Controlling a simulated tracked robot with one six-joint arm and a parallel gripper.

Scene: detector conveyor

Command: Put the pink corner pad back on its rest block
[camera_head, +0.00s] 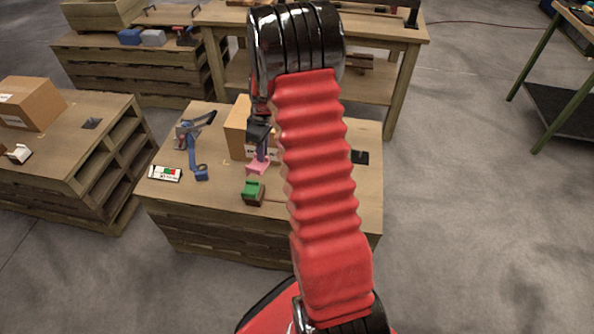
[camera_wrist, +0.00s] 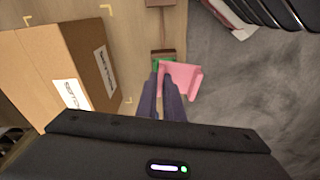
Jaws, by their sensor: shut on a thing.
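My gripper (camera_head: 259,155) is shut on the pink corner pad (camera_head: 258,167) and holds it over the middle table. In the wrist view the dark fingers of my gripper (camera_wrist: 166,92) meet the left part of the pink pad (camera_wrist: 184,80), which shows an angled, L-like shape. A brown block (camera_head: 254,200) with a green piece (camera_head: 251,187) on top stands just in front of and below the pad. The brown block (camera_wrist: 163,53) also shows in the wrist view, with the green piece partly hidden behind the pad and fingers. I cannot tell whether the pad touches anything below.
A cardboard box (camera_head: 236,128) stands close behind my gripper, partly hidden by my red arm. A blue clamp-like tool (camera_head: 198,150) and a small white box with coloured marks (camera_head: 166,174) lie to the left. A black flat item (camera_head: 360,157) lies at the right. The front table edge is near.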

